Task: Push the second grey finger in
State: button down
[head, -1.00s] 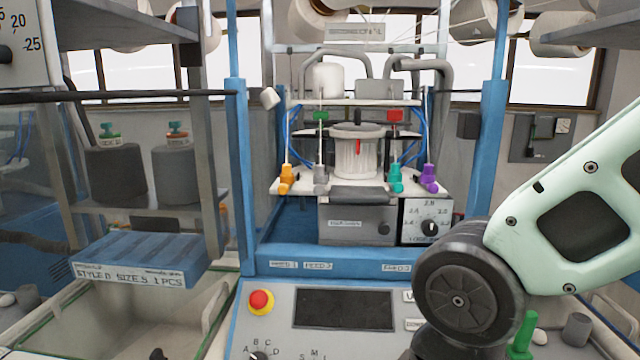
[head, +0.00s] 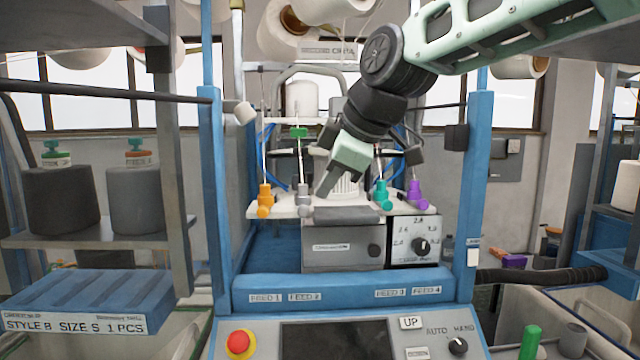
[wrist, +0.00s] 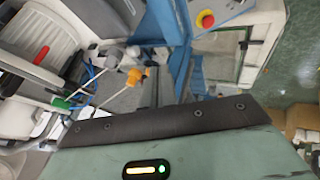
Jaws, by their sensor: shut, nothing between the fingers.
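The grey finger (head: 304,197) stands second from the left on the white plate (head: 262,209), with the orange finger (head: 265,199) to its left. To the right stand the teal finger (head: 382,194) and the purple finger (head: 417,194). My gripper (head: 326,190) is shut and empty, pointing down and left, just right of the grey finger in the head view. I cannot tell whether it touches it. It partly hides the ribbed white cylinder (head: 346,187). In the wrist view the orange finger (wrist: 133,77) and the grey finger (wrist: 110,56) show beside each other.
Blue posts (head: 212,190) and (head: 478,200) frame the machine on both sides. A control panel with a red button (head: 240,344) lies in front. A blue box (head: 85,297) stands at left.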

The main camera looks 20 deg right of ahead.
aim_at(306, 205)
jog(key=w+f+p, duration=0.3)
jog(key=w+f, duration=0.3)
jog(key=w, duration=0.2)
jog(key=shift+a, duration=0.2)
jog(key=w, duration=0.1)
jog(key=w+d, duration=0.1)
jog(key=w, duration=0.1)
jog(key=shift+w, duration=0.1)
jog(key=shift+d, duration=0.1)
jog(key=shift+r, duration=0.1)
